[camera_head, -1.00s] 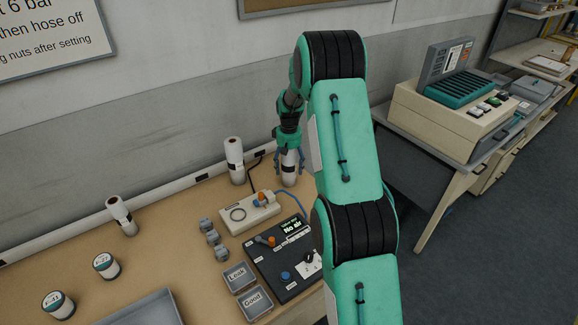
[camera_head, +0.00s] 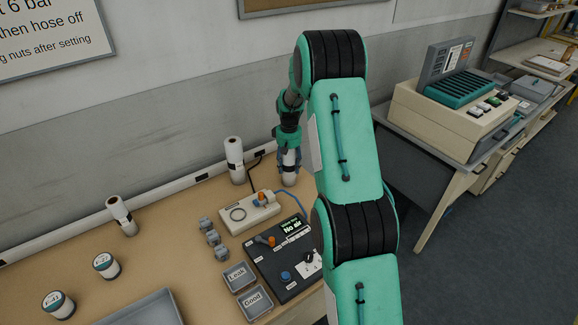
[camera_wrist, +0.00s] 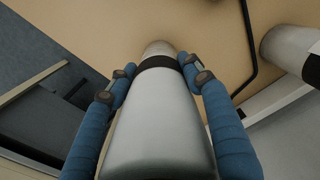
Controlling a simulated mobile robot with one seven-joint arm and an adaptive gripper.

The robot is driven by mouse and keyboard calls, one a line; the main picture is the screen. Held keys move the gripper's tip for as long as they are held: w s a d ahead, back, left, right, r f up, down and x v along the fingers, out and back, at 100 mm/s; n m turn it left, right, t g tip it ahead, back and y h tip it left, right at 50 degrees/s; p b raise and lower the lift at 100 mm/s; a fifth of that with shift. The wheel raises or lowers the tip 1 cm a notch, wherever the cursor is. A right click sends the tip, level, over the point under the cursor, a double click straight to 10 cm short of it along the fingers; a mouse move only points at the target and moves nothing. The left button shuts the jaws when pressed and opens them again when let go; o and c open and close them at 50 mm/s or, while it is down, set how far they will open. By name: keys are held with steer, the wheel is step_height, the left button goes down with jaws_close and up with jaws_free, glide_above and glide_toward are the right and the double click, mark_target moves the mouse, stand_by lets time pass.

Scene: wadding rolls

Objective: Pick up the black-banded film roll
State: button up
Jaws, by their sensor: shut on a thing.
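A white film roll with a black band (camera_head: 289,168) stands on the bench at its right end, beside the mast of my arm. In the wrist view the same roll (camera_wrist: 158,120) fills the middle, with its black band near the far end. My gripper (camera_head: 289,158) is above and around it, fingers pointing down. In the wrist view its two blue fingers (camera_wrist: 155,80) are shut on the roll, one on each side. A third pale roll (camera_head: 121,215) stands farther left.
A beige fixture with a ring (camera_head: 240,215) and a dark control panel (camera_head: 285,262) lie just in front of the rolls. A black cable (camera_head: 256,165) runs between the two rolls. Two labelled jars, small grey fittings and a grey tray (camera_head: 145,308) are on the left and front.

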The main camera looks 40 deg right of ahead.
mark_target(289, 157)
steer(key=shift+r, duration=0.75)
step_height(289, 157, up, 2)
steer(key=shift+r+p, duration=0.2)
steer(key=shift+p, duration=0.45)
steer(key=s+a+p, duration=0.1)
steer(key=s+a, duration=0.2)
steer(key=s, duration=0.4)
steer(key=s+a+r+p, duration=0.1)
steer(key=s+a, duration=0.2)
steer(key=s, duration=0.4)
steer(key=shift+s+a, duration=0.25)
steer(key=shift+s, duration=0.05)
